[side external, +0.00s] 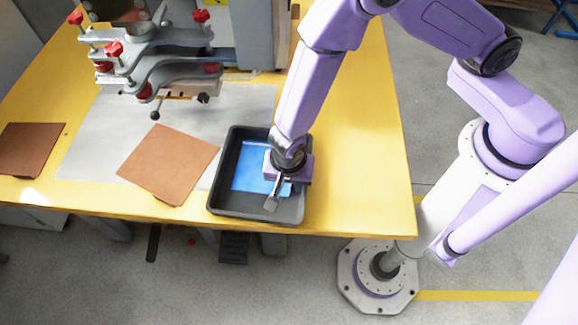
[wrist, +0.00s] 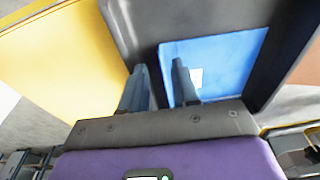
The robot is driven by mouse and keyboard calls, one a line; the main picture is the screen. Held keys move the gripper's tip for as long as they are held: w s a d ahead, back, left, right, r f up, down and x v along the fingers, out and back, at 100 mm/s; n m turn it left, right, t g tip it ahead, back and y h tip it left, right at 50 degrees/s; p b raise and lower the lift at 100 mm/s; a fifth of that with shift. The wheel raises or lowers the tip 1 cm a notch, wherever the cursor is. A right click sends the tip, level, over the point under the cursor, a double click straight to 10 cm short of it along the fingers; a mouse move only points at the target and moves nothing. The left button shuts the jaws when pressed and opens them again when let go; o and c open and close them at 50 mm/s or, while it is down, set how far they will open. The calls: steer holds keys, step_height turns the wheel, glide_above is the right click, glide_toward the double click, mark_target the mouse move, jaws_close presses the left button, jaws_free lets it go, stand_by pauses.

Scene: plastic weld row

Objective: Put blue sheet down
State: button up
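The blue sheet (side external: 251,165) lies inside the black tray (side external: 229,208), partly hidden by my gripper (side external: 274,200) in the side view. In the wrist view the blue sheet (wrist: 225,58) is at right of centre, with a small white patch on it. My gripper (wrist: 160,72) has its two fingers apart, with nothing seen clamped between them. The right finger overlaps the sheet, and the left finger is beside the sheet's left edge, over the tray (wrist: 150,25). I cannot tell whether a finger touches the sheet.
A brown sheet (side external: 168,163) lies left of the tray on a grey plate (side external: 92,160). Another brown sheet (side external: 30,148) lies at the far left. A grey machine with red knobs (side external: 140,50) stands behind. The yellow table (side external: 360,150) is clear right of the tray.

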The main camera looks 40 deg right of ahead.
steer(key=s+d+r+n, duration=0.1)
steer(key=d+r+n, duration=0.2)
steer(key=r, duration=0.5)
steer(key=s+d+r+n, duration=0.1)
steer(key=d+r+n, duration=0.15)
steer(key=r, duration=0.55)
steer(key=s+d+r+n, duration=0.3)
steer(key=d+n, duration=0.2)
steer(key=s+d+r+n+y, duration=0.1)
steer(key=s+d+r+n, duration=0.2)
steer(key=d+n, duration=0.3)
steer(key=s+d+r+n+g, duration=0.1)
steer(key=s+d+r+n, duration=0.2)
steer(key=d+n, duration=0.3)
steer(key=shift+s+r+y, duration=0.4)
